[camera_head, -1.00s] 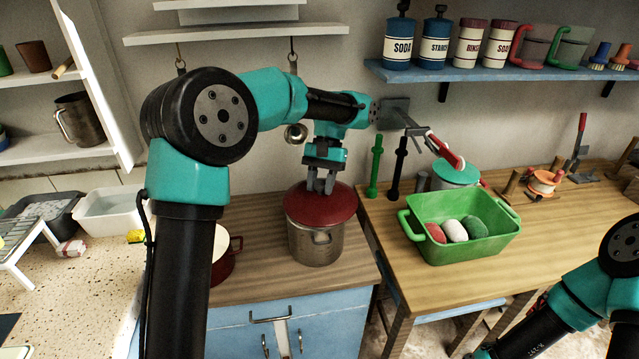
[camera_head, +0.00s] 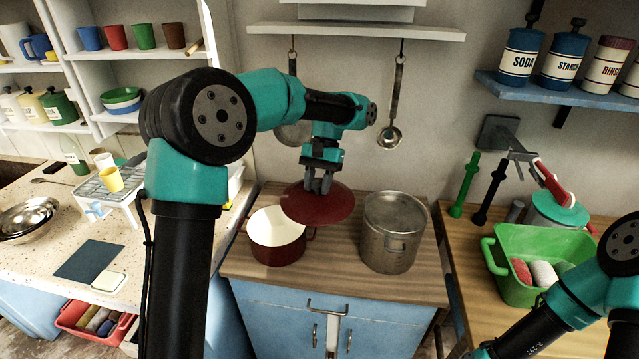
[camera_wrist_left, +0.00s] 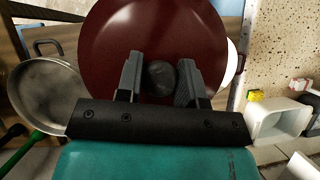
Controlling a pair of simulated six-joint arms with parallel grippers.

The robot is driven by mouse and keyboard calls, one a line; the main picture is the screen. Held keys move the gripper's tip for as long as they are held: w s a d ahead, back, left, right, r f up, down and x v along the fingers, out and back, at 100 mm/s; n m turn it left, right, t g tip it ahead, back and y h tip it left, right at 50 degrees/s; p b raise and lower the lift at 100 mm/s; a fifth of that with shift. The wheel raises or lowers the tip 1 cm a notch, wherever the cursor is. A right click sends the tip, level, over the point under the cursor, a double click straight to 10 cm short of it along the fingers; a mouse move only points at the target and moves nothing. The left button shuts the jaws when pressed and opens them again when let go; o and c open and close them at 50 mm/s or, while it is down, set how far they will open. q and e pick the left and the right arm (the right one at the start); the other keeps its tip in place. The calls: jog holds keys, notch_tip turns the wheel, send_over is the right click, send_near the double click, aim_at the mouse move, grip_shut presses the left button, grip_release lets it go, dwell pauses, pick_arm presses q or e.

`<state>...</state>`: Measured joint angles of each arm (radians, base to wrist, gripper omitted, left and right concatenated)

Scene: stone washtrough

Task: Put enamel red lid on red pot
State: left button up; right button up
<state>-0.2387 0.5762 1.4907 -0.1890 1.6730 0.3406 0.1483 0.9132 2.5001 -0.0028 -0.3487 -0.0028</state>
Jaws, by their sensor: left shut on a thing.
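My left gripper (camera_head: 318,184) is shut on the knob of the red lid (camera_head: 318,206) and holds it up in the air. In the left wrist view the fingers (camera_wrist_left: 160,82) sit on both sides of the dark knob, with the red lid (camera_wrist_left: 150,30) spread out beyond them. In the head view the lid appears between the red pot (camera_head: 276,254) and the steel pot, overlapping the red pot's right rim. The red pot is open, with a white inside, on the wooden counter. My right gripper is not in view; only part of that arm shows at lower right.
The steel pot (camera_head: 390,246) stands uncovered just right of the red pot. A drying rack (camera_head: 108,190) stands on the left counter.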

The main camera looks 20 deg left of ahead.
pick_arm(q)
jog(key=w+a+f+m+t+y, duration=0.1)
jog(key=a+f+m+y, duration=0.1)
jog(key=a+f+m, duration=0.2)
jog(key=w+a+f+m+t+y, duration=0.1)
jog(key=a+f+m+t+y, duration=0.1)
jog(key=a+f+m, duration=0.3)
jog(key=a+m+y, duration=0.1)
jog(key=a+m, duration=0.2)
jog(key=a, duration=0.2)
jog(key=shift+w+a+f, duration=0.2)
jog(key=shift+w+a, duration=0.05)
jog(key=shift+w, duration=0.1)
jog(key=shift+f, duration=0.1)
jog(key=shift+f, duration=1.8)
jog(key=shift+f, duration=1)
dwell(1.3)
jog(key=o, duration=1.1)
jog(key=shift+o, duration=0.4)
